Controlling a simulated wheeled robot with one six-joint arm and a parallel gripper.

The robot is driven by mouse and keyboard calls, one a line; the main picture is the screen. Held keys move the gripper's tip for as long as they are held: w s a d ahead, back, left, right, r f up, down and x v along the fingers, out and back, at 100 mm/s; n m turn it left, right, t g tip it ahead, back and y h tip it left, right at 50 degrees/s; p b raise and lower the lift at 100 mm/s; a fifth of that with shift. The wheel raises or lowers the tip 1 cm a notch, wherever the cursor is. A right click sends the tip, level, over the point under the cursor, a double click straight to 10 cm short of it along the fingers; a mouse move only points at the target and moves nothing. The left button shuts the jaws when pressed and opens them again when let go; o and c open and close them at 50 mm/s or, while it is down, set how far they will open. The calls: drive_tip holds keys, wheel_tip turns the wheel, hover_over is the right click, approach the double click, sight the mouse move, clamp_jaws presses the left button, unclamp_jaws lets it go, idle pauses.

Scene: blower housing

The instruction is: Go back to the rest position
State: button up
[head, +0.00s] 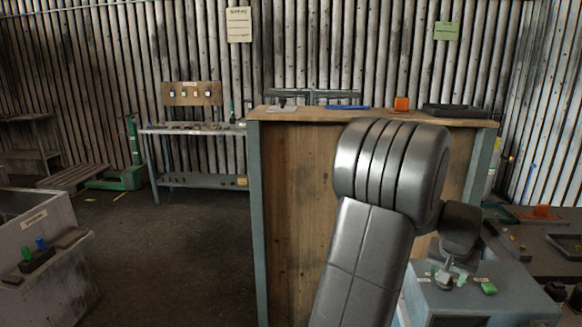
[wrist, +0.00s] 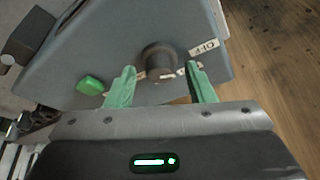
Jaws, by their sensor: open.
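My gripper (wrist: 160,70) has two green fingers spread apart, with nothing held between them. In the wrist view a dark round knob (wrist: 158,58) on a grey control box (wrist: 115,45) lies between and just beyond the fingertips. I cannot tell whether the fingers touch it. A green button (wrist: 90,85) is left of the knob on the same box. In the head view my gripper (head: 448,275) points down over the control box (head: 470,305) at the lower right, with the green button (head: 488,288) beside it. My arm partly hides the box.
A wooden workbench (head: 295,200) stands in front, bearing an orange block (head: 401,103) and a dark tray (head: 458,110). A table (head: 200,130) with small parts is behind left. A grey cabinet (head: 35,220) is at the left edge. The floor (head: 170,250) between is clear.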

drive_tip(key=shift+w+a+m+g+h+b, duration=0.1)
drive_tip(key=shift+m+g+h+b, duration=0.2)
drive_tip(key=shift+m, duration=0.7)
drive_tip(key=shift+w+a+m+g+h+b, duration=0.15)
drive_tip(key=shift+m+g, duration=0.25)
drive_tip(key=shift+m, duration=0.6)
drive_tip(key=shift+m+g+h, duration=0.35)
drive_tip(key=shift+m+g, duration=0.15)
drive_tip(key=shift+m, duration=1.2)
